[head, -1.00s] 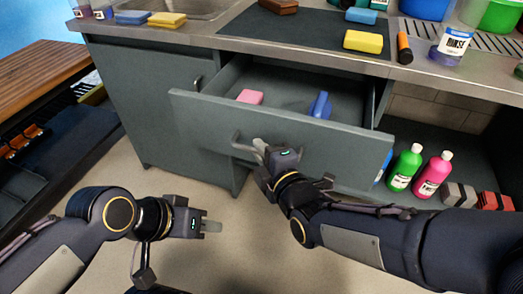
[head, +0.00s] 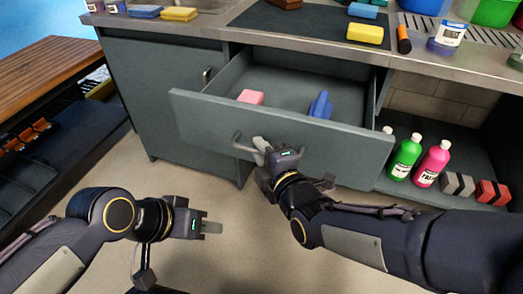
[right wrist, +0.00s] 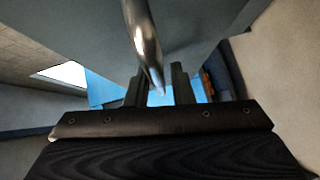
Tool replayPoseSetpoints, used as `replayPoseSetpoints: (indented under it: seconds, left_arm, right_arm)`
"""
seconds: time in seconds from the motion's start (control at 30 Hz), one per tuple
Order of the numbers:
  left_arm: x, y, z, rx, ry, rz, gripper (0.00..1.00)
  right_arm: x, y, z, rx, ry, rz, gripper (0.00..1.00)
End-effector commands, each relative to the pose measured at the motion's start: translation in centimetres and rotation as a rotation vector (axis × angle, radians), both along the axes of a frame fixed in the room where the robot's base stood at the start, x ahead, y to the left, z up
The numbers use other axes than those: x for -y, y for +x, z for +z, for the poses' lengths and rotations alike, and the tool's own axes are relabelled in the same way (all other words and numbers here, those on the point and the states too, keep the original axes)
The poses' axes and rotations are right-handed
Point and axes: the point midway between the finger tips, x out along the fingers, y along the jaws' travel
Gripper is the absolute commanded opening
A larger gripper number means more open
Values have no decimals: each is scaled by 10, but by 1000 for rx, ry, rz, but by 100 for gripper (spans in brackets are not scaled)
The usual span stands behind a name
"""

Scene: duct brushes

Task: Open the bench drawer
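The grey bench drawer (head: 280,139) is pulled well out from under the counter. Its inside shows, with a pink block (head: 251,97) and a blue item (head: 320,105) in it. My right gripper (head: 261,148) is at the handle.
Green (head: 405,158) and pink (head: 433,163) bottles stand on the open shelf right of the drawer, beside grey and red blocks. A wooden bench (head: 45,75) is at the left. The floor before the left cabinet is clear.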

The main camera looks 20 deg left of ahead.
Motion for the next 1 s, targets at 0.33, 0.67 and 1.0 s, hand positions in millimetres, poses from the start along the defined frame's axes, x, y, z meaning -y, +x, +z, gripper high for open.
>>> replayPoseSetpoints:
  seconds: [0.33, 0.67, 1.0]
  left_arm:
    - [0, 0, 0, 0, 0, 0, 36]
    - [0, 0, 13, 0, 0, 0, 36]
    - [0, 0, 20, 0, 0, 0, 36]
  right_arm:
    - [0, 0, 1, 1, 2, 0, 32]
    - [30, -31, 10, -1, 2, 1, 32]
    - [53, -56, 12, 1, 1, 1, 32]
